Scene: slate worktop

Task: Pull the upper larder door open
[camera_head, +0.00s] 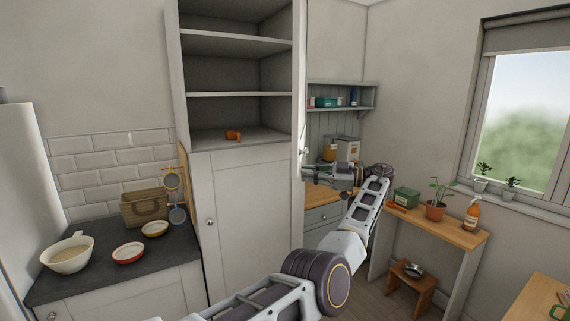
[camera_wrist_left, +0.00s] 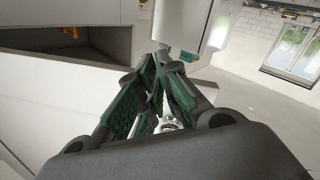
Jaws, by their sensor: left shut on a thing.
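The upper larder door (camera_head: 299,75) stands swung open at the right side of the larder (camera_head: 187,120), seen nearly edge-on. Its pale panel also shows in the left wrist view (camera_wrist_left: 183,22). The upper compartment is open to view, with shelves and a small orange object (camera_head: 233,135) at the bottom. My left gripper (camera_head: 322,171) is at the door's lower part, on its right side. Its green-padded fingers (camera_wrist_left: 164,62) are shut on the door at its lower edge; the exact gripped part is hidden. My right gripper is not in view.
The lower larder door (camera_head: 245,225) is closed. Left of it, a dark worktop (camera_head: 95,280) holds a white bowl (camera_head: 68,258), small dishes and a basket (camera_head: 145,208). To the right stand a wooden-topped table (camera_head: 455,237) with plants and a stool (camera_head: 410,285).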

